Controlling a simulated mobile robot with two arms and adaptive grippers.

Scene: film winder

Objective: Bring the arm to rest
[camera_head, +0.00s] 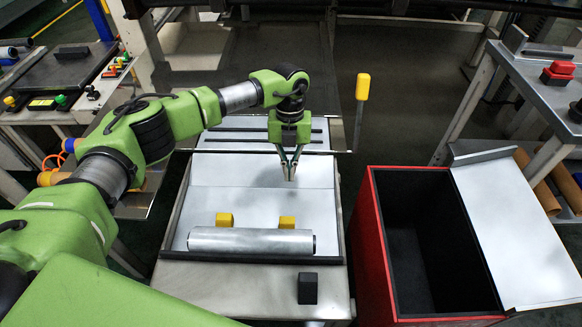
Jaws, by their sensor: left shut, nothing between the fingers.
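My left arm, green and grey, comes in from the left and reaches over a metal tray table. Its left gripper (289,176) points down, shut and empty, above the back part of the white tray (240,172). A silver film roll (250,241) lies across the front of the tray, nearer than the gripper and apart from it. Two yellow blocks (224,219) (287,222) stand just behind the roll. My right gripper is not in view.
A red box (367,235) with a dark, empty-looking inside stands right of the tray, a white panel (515,230) beside it. A yellow-topped post (362,87) rises behind. A small black block (307,288) sits at the front edge. Side benches stand left (75,72) and right (540,95).

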